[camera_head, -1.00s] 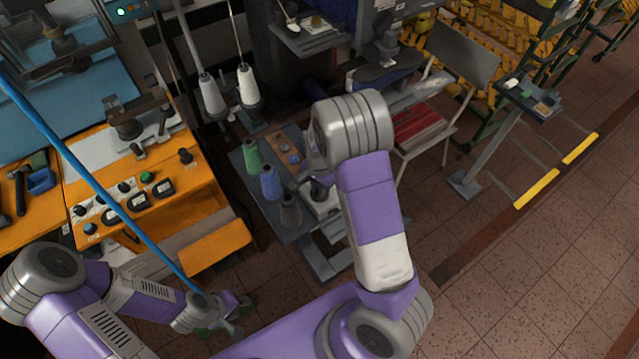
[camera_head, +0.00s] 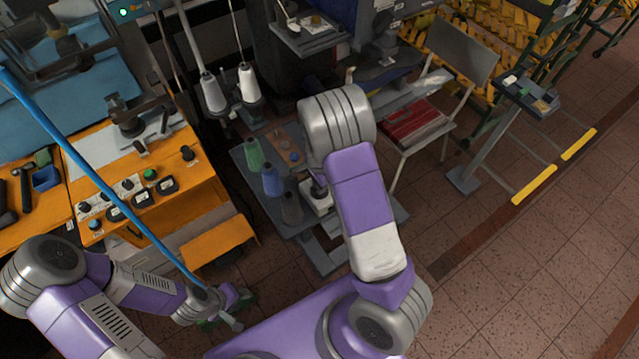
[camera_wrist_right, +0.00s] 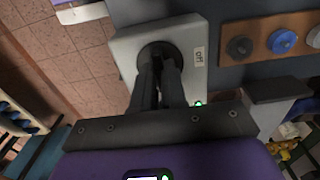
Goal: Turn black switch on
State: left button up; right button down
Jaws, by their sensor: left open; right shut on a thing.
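The black switch (camera_wrist_right: 158,51) is a round dark knob on a light grey box (camera_wrist_right: 128,52) with a label reading "off" and a small green light. My right gripper (camera_wrist_right: 159,72) is shut on the knob, its two fingers reaching onto it from below in the right wrist view. They cover part of the knob, so its turned angle is hard to tell. In the head view the grey box (camera_head: 318,201) sits on a small grey table, and my right arm hides most of the gripper. My left gripper (camera_head: 236,308) is open and empty, low at the left, away from the switch.
The grey table (camera_head: 290,222) also holds green, blue and dark thread cones (camera_head: 272,180). An orange workbench (camera_head: 205,205) stands left, and a chair (camera_head: 412,125) right.

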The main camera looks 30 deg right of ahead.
jog(key=c, duration=1.2)
grip_release()
notch_tip(320, 180, up, 8)
jog(key=shift+f+p, duration=0.15)
jog(key=shift+p, duration=0.4)
jog(key=shift+f, duration=0.1)
